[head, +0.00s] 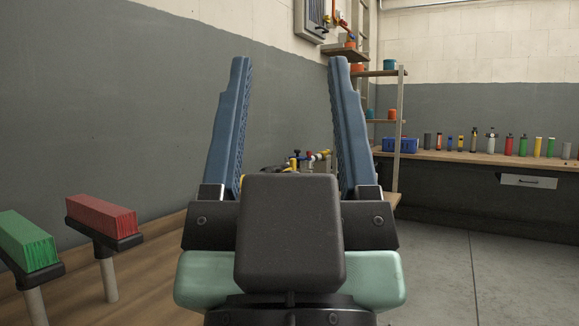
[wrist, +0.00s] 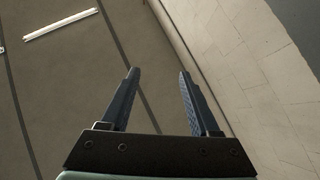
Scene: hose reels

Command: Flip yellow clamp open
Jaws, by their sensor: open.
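My gripper (head: 290,130) is open and empty, with two blue ridged fingers pointing up in the head view. It also shows open in the wrist view (wrist: 158,90), with only ceiling and wall beyond it. Small yellow, blue and red fittings (head: 310,158) show between the fingers in the head view, farther off on the bench. A yellow part (head: 275,169) sits low at their left, partly hidden behind my gripper. I cannot tell whether it is the yellow clamp, or whether it is open or shut. The wrist view shows no clamp.
A red block (head: 101,216) and a green block (head: 27,240) stand on posts over the wooden bench (head: 150,270) at left. A shelf, a blue bin (head: 400,145) and several bottles stand at the back right. The floor (head: 480,250) at right is clear.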

